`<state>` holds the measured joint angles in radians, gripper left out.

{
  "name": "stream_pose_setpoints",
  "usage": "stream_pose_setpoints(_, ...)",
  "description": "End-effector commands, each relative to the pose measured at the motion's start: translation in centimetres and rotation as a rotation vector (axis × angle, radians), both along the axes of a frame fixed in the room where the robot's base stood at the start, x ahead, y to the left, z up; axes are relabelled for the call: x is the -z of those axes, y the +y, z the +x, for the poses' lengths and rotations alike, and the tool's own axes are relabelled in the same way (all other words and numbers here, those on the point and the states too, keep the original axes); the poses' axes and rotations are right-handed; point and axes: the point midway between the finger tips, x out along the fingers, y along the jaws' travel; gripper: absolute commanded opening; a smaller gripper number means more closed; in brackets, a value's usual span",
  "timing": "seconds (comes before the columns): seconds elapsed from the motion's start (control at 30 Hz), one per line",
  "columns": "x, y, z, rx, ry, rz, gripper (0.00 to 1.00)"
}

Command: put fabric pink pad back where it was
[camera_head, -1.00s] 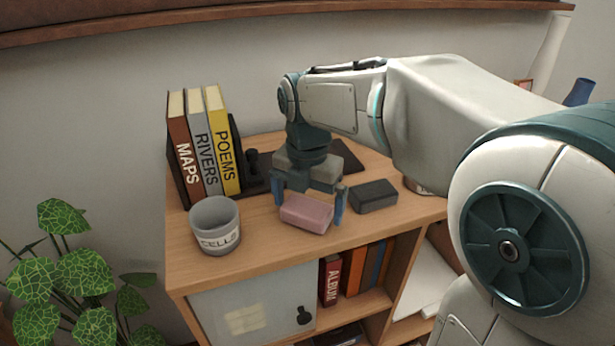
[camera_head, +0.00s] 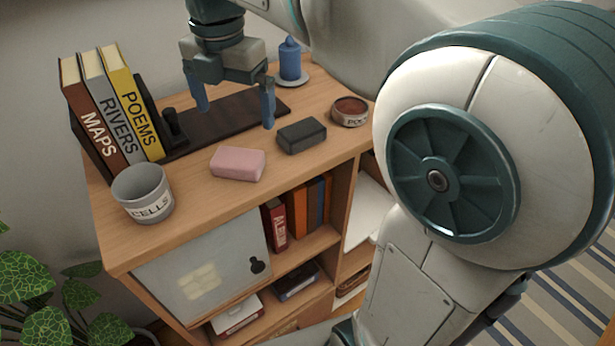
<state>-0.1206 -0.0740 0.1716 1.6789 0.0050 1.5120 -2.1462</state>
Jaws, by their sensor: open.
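The pink pad (camera_head: 238,163) lies flat on the wooden cabinet top, near its front edge. It is between the grey cup labelled CELLS (camera_head: 144,193) and a dark grey block (camera_head: 301,135). My gripper (camera_head: 236,112) is open and empty, with its blue fingers spread apart. It hangs over the dark board (camera_head: 222,121), behind and above the pad, and does not touch the pad.
Books (camera_head: 105,108) stand upright at the left of the top, against a dark bookend. Shelves with books (camera_head: 297,213) and a pale door (camera_head: 203,268) are below.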

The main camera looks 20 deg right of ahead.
Motion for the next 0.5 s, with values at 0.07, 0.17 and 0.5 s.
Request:
stream_pose_setpoints(0.07, 0.8, -1.1, -0.9, 0.171, -0.023, 0.005, 1.00)
stream_pose_setpoints(0.17, 2.0, -2.4, -1.9, 0.423, -0.055, 0.020, 1.00)
stream_pose_setpoints(0.5, 6.7, -6.7, -6.0, 1.283, -0.142, 0.134, 1.00)
